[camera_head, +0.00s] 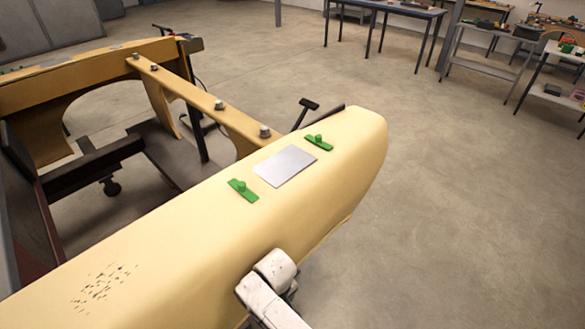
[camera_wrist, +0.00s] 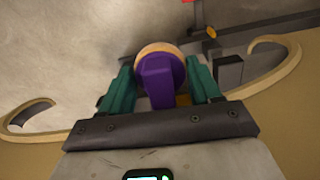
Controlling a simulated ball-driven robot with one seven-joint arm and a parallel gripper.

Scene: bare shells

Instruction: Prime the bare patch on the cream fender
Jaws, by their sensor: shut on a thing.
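The cream fender (camera_head: 215,245) runs from lower left to upper right in the head view. In the wrist view my gripper (camera_wrist: 160,78) has teal fingers shut on a purple tool (camera_wrist: 158,86) with a round, tan-rimmed head. The tool's working face is hidden. My gripper is not visible in the head view; only my white arm shows at the fender's near side.
Dark specks (camera_head: 103,288) mark the fender at lower left. A cream cross rail (camera_head: 200,100) with several grey knobs joins the fender to the far panel (camera_head: 85,75). A black T-shaped bar (camera_head: 305,112) stands behind the patch. Workbenches (camera_head: 390,10) stand far back; floor at right is clear.

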